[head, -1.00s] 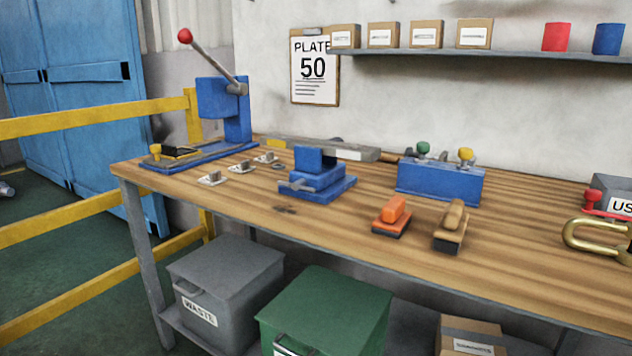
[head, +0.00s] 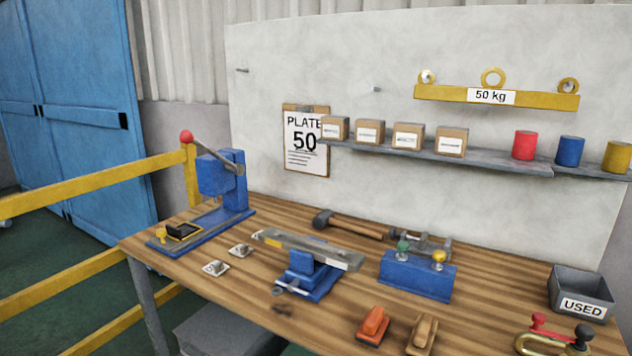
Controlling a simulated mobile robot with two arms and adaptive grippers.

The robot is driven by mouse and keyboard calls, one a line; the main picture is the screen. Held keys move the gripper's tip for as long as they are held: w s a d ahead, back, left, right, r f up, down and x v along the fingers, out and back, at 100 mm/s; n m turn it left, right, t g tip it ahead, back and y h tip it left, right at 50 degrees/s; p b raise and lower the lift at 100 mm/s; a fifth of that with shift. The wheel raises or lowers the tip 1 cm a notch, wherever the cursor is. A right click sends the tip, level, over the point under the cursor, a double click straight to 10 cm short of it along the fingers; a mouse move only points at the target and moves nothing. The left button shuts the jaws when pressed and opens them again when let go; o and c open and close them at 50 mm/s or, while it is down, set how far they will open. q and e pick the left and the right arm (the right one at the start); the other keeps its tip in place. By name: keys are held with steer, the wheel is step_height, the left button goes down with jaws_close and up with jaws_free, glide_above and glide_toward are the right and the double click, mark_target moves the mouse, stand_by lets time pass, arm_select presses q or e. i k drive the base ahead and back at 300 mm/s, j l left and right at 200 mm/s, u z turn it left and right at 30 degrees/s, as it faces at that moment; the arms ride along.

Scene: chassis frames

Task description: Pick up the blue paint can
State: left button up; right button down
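The blue paint can (head: 570,151) stands upright on the grey wall shelf (head: 480,160) at the right of the head view. A red can (head: 524,145) stands to its left and a yellow can (head: 617,157) to its right, with gaps between them. Neither of my grippers shows in this view.
Cardboard boxes (head: 407,136) stand on the shelf's left part. A yellow 50 kg bar (head: 540,98) hangs above the cans.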

mark_target(570, 149)
steer(key=z, duration=1.3)
steer(key=i+l+u, duration=0.15)
steer(key=u, duration=0.2)
steer(key=i+l+u, duration=0.15)
steer(key=u, duration=0.25)
steer(key=i+l+u, duration=0.1)
steer(key=l+u, duration=0.25)
